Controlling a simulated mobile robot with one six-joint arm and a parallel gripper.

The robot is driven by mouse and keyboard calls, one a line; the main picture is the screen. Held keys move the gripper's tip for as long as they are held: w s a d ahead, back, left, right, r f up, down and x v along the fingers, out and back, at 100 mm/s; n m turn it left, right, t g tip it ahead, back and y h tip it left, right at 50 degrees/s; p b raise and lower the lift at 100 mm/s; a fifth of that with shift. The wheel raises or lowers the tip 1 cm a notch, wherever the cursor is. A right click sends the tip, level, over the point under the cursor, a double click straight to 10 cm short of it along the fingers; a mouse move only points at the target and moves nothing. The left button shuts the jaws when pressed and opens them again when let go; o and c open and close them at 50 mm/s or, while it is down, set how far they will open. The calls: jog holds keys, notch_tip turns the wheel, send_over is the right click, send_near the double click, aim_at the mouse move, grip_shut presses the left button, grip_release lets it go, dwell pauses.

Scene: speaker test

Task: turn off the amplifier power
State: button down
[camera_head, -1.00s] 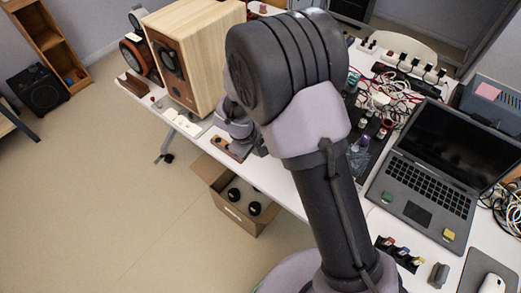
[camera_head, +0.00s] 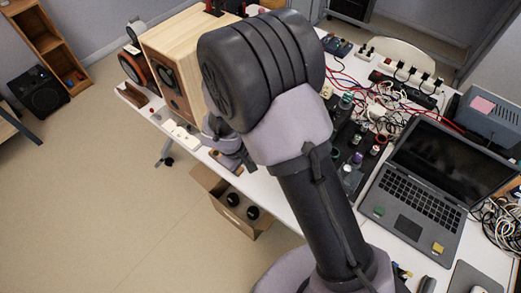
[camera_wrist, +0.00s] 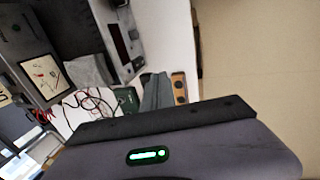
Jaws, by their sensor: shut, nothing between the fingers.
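I cannot tell for certain which device is the amplifier. In the wrist view a dark grey box (camera_wrist: 122,42) with a small red mark lies beyond my gripper, and a wooden-faced unit (camera_wrist: 180,88) with dark round knobs lies just right of the fingers. My gripper (camera_wrist: 157,76) is shut and empty, its fingers together, close beside the wooden-faced unit; I cannot tell if they touch. In the head view my own arm hides the fingertips and the table under them. No power switch can be made out.
A large wooden speaker (camera_head: 184,50) stands at the table's left end, with a white power strip (camera_head: 181,134) before it. Tangled cables (camera_head: 385,105) and an open laptop (camera_head: 430,180) are to the right. A cardboard box (camera_head: 215,200) sits on the floor.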

jog(key=b+x, duration=0.1)
jog(key=x, duration=0.2)
jog(key=b+x, duration=0.1)
jog(key=x, duration=0.2)
jog(key=b+x, duration=0.2)
jog(key=x, duration=0.2)
jog(key=shift+s+f, duration=0.1)
jog(key=shift+s, duration=0.25)
jog(key=w+d, duration=0.2)
jog(key=w, duration=0.1)
jog(key=shift+w+d+f+p, duration=0.1)
jog(key=shift+d+f+p, duration=0.05)
jog(key=shift+p, duration=0.15)
